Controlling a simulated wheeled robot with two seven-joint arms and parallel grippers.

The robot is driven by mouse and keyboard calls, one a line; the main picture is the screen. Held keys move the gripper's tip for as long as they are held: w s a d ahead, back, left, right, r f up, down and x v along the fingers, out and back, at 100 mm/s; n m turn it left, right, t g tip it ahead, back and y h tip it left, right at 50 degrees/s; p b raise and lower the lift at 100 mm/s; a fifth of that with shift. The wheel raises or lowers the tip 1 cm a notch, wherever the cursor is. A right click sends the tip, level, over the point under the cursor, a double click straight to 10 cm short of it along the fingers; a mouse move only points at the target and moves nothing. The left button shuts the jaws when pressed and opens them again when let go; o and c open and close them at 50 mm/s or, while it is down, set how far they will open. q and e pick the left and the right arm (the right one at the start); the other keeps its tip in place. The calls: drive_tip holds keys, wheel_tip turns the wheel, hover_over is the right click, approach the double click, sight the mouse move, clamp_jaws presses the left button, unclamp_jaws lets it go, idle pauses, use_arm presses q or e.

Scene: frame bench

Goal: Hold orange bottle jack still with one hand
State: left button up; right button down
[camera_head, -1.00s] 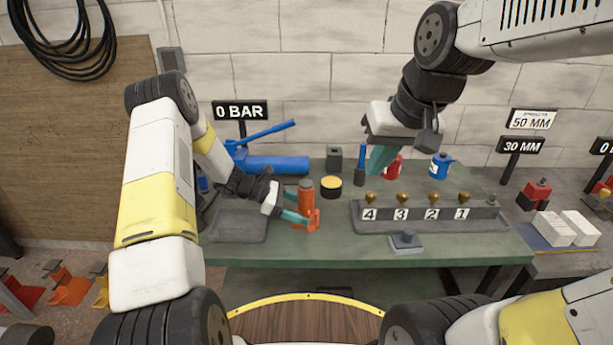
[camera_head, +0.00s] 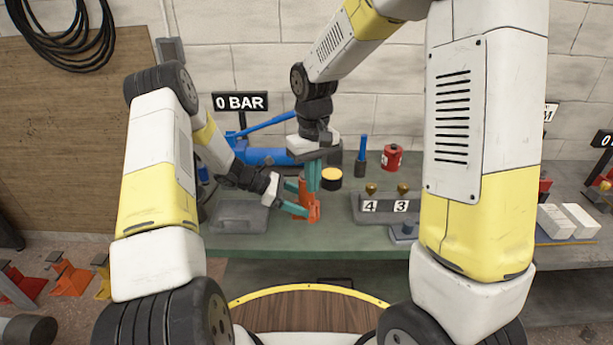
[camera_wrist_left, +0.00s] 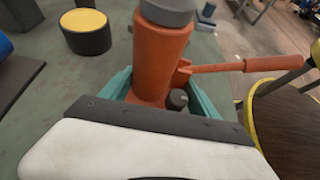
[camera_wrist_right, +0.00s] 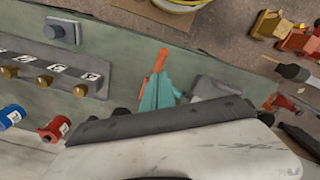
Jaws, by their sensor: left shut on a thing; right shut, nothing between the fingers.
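The orange bottle jack (camera_head: 308,212) stands upright on the green bench. Its orange body (camera_wrist_left: 160,60) and grey top fill the upper middle of the left wrist view, with its lever pointing right. My left gripper (camera_head: 298,199) is shut on the jack low down, with teal fingers on either side of its body. My right gripper (camera_head: 314,178) is shut and empty, pointing down at the jack's top and hiding part of it. In the right wrist view its closed fingers (camera_wrist_right: 158,92) overlap the jack, whose orange lever (camera_wrist_right: 160,60) shows beyond. I cannot tell whether they touch it.
A black cylinder with a yellow top (camera_head: 331,175) stands close behind the jack. A blue hand pump (camera_head: 265,157) lies behind, by the 0 BAR sign (camera_head: 240,102). A grey tray (camera_head: 238,222) is left, a numbered rack (camera_head: 385,216) right. A red can (camera_head: 392,158) stands behind the rack.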

drive_tip(key=shift+f, duration=3)
